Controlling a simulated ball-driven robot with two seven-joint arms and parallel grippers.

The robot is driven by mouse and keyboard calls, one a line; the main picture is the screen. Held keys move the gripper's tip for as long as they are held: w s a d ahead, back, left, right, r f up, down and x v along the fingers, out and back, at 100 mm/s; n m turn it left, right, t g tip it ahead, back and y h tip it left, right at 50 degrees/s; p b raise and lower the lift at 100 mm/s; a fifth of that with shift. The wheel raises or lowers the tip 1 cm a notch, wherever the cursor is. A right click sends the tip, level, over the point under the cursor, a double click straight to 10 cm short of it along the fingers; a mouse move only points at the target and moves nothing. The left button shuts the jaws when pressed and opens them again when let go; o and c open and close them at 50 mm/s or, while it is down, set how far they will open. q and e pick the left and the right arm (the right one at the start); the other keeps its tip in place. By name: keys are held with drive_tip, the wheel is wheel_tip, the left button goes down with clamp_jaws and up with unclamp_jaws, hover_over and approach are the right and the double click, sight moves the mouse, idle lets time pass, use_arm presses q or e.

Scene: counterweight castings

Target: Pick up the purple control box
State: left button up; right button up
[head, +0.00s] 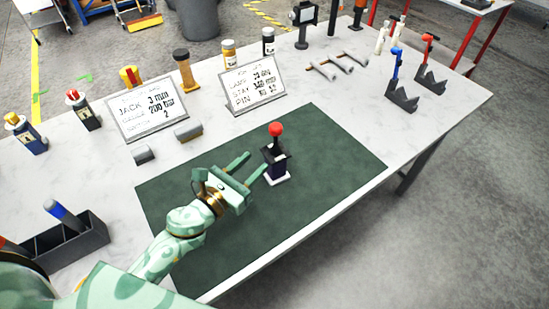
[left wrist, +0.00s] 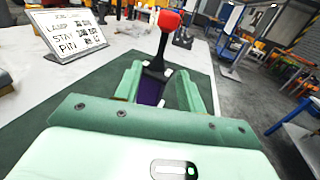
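The purple control box (head: 275,164) stands upright on the dark green mat (head: 330,150), with a red ball knob on top and a pale base. Its body looks very dark in the head view; purple shows on it in the left wrist view (left wrist: 150,92). My left gripper (head: 256,161) is open, its two fingers pointing at the box from the left. In the left wrist view, the box shows between and beyond the open fingers (left wrist: 160,75). I cannot tell whether either finger touches it. My right gripper is in neither view.
Two written signs (head: 147,107) (head: 254,82) stand behind the mat. Boxes with yellow (head: 30,138) and red (head: 87,115) tops stand at the left. A dark tray (head: 85,242) is at the front left. Grey racks (head: 402,97) stand at the right. The mat's right part is clear.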

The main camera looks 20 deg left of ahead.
sight(274, 146)
use_arm(q)
drive_tip(key=x, duration=1.1)
drive_tip(key=shift+w+d+f, duration=0.1)
drive_tip(key=shift+f, duration=0.1)
clamp_jaws()
idle(0.9)
